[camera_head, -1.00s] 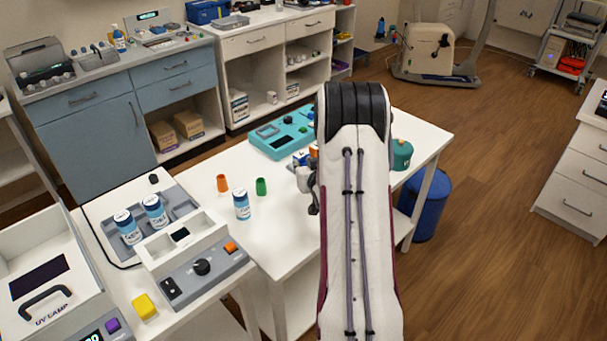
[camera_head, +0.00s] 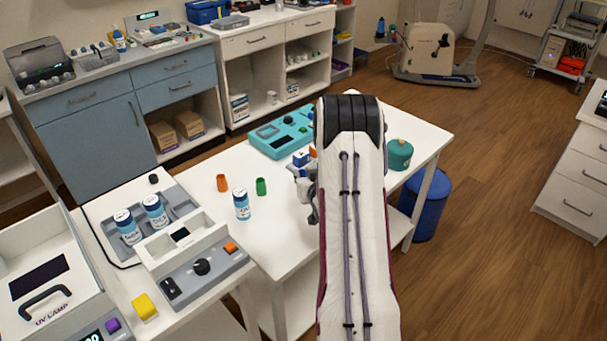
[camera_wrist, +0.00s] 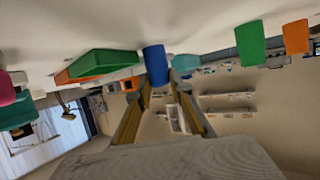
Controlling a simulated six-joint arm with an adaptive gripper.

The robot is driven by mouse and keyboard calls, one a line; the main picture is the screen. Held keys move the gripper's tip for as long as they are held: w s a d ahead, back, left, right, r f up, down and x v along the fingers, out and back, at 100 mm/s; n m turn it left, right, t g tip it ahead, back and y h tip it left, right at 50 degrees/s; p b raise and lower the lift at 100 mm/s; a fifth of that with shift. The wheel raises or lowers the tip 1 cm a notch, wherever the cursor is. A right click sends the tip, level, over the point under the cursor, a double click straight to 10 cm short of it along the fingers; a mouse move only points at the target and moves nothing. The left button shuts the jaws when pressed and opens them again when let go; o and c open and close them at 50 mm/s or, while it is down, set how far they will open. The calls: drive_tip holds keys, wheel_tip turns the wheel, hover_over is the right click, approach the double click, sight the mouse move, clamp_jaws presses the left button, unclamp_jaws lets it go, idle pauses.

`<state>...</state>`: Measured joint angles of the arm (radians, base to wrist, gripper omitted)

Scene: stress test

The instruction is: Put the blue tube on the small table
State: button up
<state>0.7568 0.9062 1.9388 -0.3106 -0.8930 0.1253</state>
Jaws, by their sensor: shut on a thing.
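The blue tube (camera_wrist: 155,65) shows in the wrist view at the ends of my gripper's fingers (camera_wrist: 158,90), which are shut on it. This view is turned over, with the pale tabletop along its top. Whether the tube touches the tabletop is unclear. In the head view my gripper (camera_head: 307,188) is low over the white table (camera_head: 285,235), partly hidden behind my arm; its fingertips are not clear there. I cannot tell for sure which table is the small one.
A green tube (camera_head: 261,187), an orange tube (camera_head: 222,183) and a blue-labelled bottle (camera_head: 241,204) stand left of my gripper. A teal device (camera_head: 277,138) lies behind, and a teal jar (camera_head: 399,154) is at right. The table's front middle is clear.

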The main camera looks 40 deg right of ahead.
drive_tip(key=o, duration=0.9)
drive_tip(key=shift+r, duration=0.2)
drive_tip(key=shift+v, duration=6)
drive_tip(key=shift+a+f, duration=0.1)
